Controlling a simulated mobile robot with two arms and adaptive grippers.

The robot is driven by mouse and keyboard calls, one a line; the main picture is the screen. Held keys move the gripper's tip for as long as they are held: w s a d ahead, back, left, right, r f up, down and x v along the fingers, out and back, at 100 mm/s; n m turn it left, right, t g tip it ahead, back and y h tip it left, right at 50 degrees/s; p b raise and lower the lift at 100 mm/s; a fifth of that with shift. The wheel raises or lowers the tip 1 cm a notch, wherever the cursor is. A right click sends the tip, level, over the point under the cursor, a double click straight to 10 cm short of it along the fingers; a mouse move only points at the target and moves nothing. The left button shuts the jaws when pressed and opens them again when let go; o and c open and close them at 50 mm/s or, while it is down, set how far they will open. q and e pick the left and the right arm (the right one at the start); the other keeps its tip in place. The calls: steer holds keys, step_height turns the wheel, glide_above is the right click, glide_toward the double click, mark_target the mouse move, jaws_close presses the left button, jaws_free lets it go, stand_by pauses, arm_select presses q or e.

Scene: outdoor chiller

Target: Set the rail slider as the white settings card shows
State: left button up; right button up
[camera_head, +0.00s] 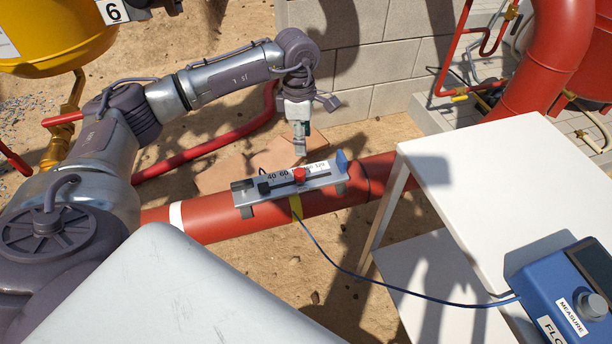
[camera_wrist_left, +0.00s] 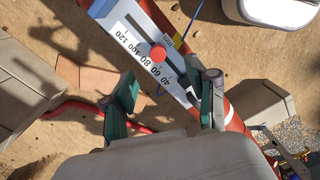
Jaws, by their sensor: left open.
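The rail slider (camera_head: 292,187) is a silver rail with a black-numbered scale, mounted on the red pipe. Its red knob (camera_head: 299,174) stands around the middle of the scale; the exact reading is unclear. The knob also shows in the left wrist view (camera_wrist_left: 158,53), beside the 60–80 stretch. My left gripper (camera_head: 300,148) hangs above and behind the rail, apart from the knob. In the left wrist view its green-padded fingers (camera_wrist_left: 165,98) are open with nothing between them. I cannot make out a white settings card. My right gripper is not in view.
A red pipe (camera_head: 225,222) runs under the rail. A blue cable leads from it to a blue measuring box (camera_head: 565,290) on a white table (camera_head: 480,185) at right. A block wall (camera_head: 370,50) stands behind. Sandy ground is open in front.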

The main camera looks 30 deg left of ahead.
mark_target(299, 172)
arm_select(q)
steer(key=shift+y, duration=0.3)
steer(key=f, duration=0.7)
steer(key=a+f, duration=0.1)
steer(key=f, duration=0.3)
steer(key=shift+a+f+b, duration=0.1)
steer(key=shift+f+b, duration=0.2)
steer(key=shift+b, duration=0.1)
steer(key=shift+f, duration=0.8)
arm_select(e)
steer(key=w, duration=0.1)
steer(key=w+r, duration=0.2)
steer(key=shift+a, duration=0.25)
arm_select(q)
jaws_close()
